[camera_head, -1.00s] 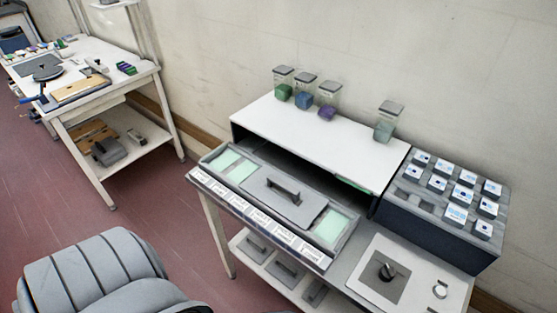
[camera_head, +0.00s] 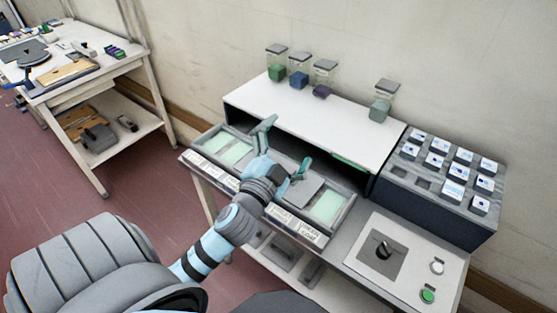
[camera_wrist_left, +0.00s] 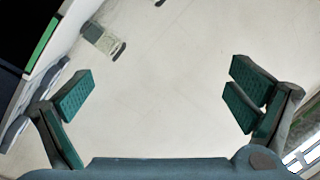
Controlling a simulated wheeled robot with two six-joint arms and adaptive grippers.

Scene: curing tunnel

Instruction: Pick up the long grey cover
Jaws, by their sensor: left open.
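The long grey cover (camera_head: 306,192) lies on the shallow grey tray (camera_head: 345,216) at the front of the curing tunnel. Pale green panels show in the tray on both sides of it. My left arm crosses in front and hides much of the cover, including its handle. My left gripper (camera_head: 285,147) is open and empty, with its fingers spread above the cover's back side. In the left wrist view the gripper (camera_wrist_left: 158,95) is open with nothing between its fingers. The cover cannot be made out there. My right gripper is not in view.
The white-topped tunnel (camera_head: 310,137) stands just behind the tray, with clear jars (camera_head: 298,72) on it. A dark rack (camera_head: 430,200) of small labelled boxes and a control panel (camera_head: 395,258) are at right. Another workbench (camera_head: 75,80) stands at far left.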

